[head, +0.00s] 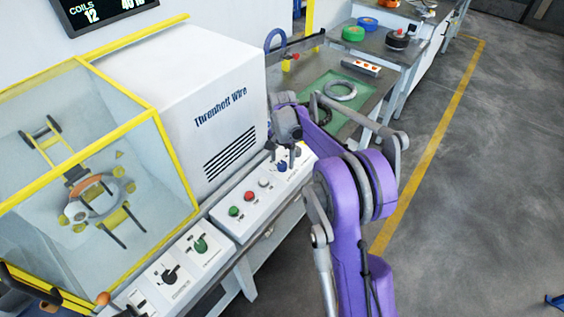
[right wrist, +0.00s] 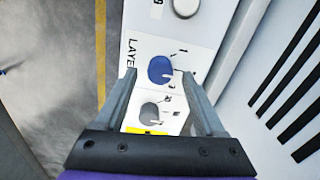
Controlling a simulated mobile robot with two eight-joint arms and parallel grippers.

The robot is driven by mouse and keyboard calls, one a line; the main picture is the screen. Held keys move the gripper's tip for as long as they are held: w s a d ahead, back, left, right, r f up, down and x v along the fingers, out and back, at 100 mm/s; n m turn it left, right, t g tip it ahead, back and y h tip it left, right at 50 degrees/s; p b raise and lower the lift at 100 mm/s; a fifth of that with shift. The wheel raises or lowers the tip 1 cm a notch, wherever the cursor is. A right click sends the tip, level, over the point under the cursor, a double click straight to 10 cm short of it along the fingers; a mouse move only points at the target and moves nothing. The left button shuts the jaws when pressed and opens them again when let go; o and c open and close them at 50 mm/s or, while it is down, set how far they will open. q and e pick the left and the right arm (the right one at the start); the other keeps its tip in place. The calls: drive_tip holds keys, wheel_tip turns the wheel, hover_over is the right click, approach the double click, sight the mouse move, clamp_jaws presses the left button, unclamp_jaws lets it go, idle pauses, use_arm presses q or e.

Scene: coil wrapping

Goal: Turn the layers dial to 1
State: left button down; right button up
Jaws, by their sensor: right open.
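The layers dial is a round blue knob (right wrist: 161,70) on a white panel, with the partly hidden label "LAYE..." beside it and small numbers around it. Its pointer setting is not clear to me. In the head view the blue knob (head: 282,167) shows on the right end of the control panel, just under my right gripper (head: 289,156). My right gripper (right wrist: 156,67) is open, pointed at the panel, with its fingertips on either side of the blue knob in the right wrist view. I cannot tell whether they touch it. My left gripper is not in view.
A grey dial (right wrist: 151,110) sits beside the blue one. Green (head: 234,211) and red (head: 249,196) buttons and further dials line the panel. The white "Threnholt Wire" housing (head: 190,95) rises close behind.

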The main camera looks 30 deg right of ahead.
drive_tip(key=shift+f, duration=0.85)
clamp_jaws()
